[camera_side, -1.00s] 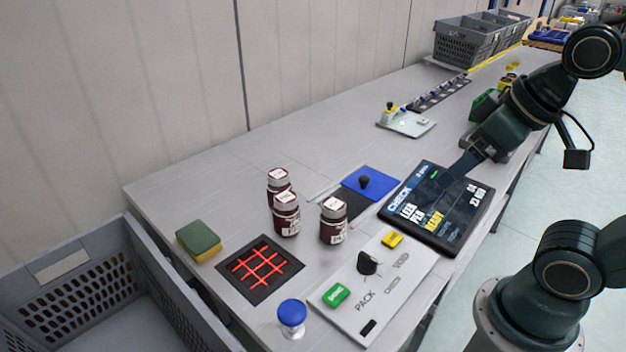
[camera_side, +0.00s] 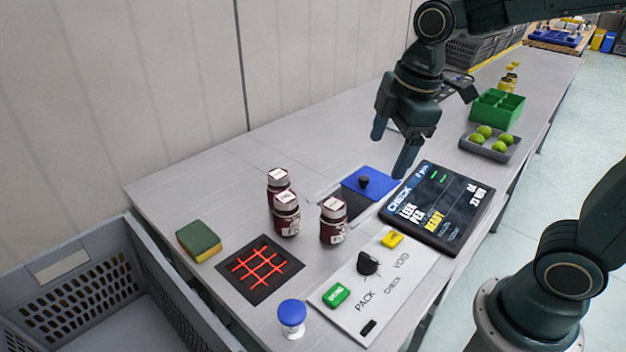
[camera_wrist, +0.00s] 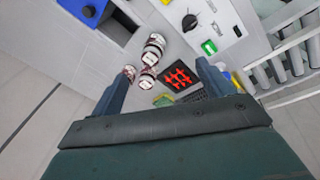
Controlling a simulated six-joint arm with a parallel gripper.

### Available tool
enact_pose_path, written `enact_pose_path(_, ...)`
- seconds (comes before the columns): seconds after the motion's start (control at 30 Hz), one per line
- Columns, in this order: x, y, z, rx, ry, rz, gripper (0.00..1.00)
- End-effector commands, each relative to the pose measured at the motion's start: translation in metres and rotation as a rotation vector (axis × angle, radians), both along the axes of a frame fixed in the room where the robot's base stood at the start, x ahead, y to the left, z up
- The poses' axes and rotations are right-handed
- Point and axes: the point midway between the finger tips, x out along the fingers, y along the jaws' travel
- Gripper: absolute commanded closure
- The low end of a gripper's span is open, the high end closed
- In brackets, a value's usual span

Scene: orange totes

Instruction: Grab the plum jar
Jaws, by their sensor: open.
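Three dark plum-coloured jars with white lids and labels stand upright close together on the grey table. In the side view one jar (camera_side: 278,184) is at the back, one jar (camera_side: 286,214) is just in front of it, and one jar (camera_side: 333,221) is to the right. I cannot read which label says plum. The jars (camera_wrist: 147,78) also show in the wrist view, between my two fingers. My gripper (camera_side: 393,150) is open and empty, above the table behind and right of the jars, well apart from them.
A blue lid with a black knob (camera_side: 368,184) lies beside a dark opening. A tablet (camera_side: 437,207), a button panel (camera_side: 376,282), a red-grid mat (camera_side: 259,268), a sponge (camera_side: 199,241) and a blue knob (camera_side: 292,316) surround the jars. A grey crate (camera_side: 100,275) stands at left.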

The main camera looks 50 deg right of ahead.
Motion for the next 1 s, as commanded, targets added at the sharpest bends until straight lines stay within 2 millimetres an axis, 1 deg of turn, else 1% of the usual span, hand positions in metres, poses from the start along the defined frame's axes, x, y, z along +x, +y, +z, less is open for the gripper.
enact_pose_path(0.03, 0.01, 0.002, -0.005, -0.013, 0.022, 0.062, 0.21)
enact_pose_path(0.2, 0.037, 0.008, -0.023, -0.053, 0.079, 0.282, 0.21)
enact_pose_path(0.4, 0.067, 0.015, -0.05, -0.085, 0.143, 0.54, 0.21)
enact_pose_path(0.5, 0.079, 0.018, -0.062, -0.094, 0.169, 0.65, 0.21)
enact_pose_path(0.7, 0.093, 0.023, -0.079, -0.101, 0.2, 0.792, 0.21)
enact_pose_path(1.0, 0.095, 0.023, -0.083, -0.103, 0.204, 0.822, 0.21)
